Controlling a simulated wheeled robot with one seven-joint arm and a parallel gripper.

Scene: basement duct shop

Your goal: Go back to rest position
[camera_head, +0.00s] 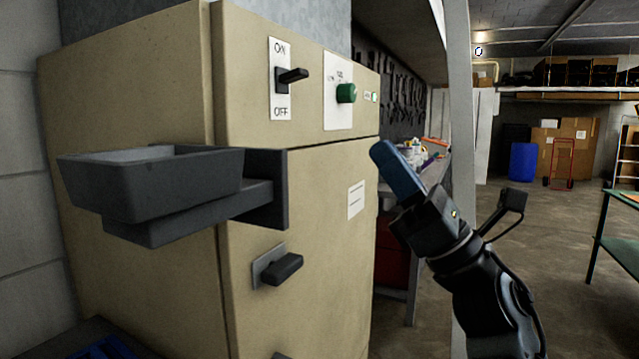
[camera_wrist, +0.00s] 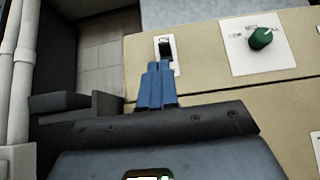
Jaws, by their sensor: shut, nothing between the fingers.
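My gripper (camera_head: 386,156) has blue fingers and is raised at the right of the beige cabinet in the head view, apart from its front as far as I can tell. In the wrist view the blue fingers (camera_wrist: 156,66) lie side by side, shut with nothing between them. The cabinet (camera_head: 320,240) carries a black lever switch (camera_head: 292,76) between ON and OFF labels, sticking out sideways. A green knob (camera_head: 346,93) sits to its right. In the wrist view the switch (camera_wrist: 165,48) appears just beyond the fingertips, and the knob (camera_wrist: 261,39) is to the right.
A grey tray (camera_head: 150,185) on a bracket juts from the cabinet's front. A dark handle (camera_head: 282,268) is lower on the door. A pale post (camera_head: 461,150) and a cluttered workbench (camera_head: 412,165) stand behind my arm. Open floor (camera_head: 545,240) lies at the right, before a green-topped table (camera_head: 624,200).

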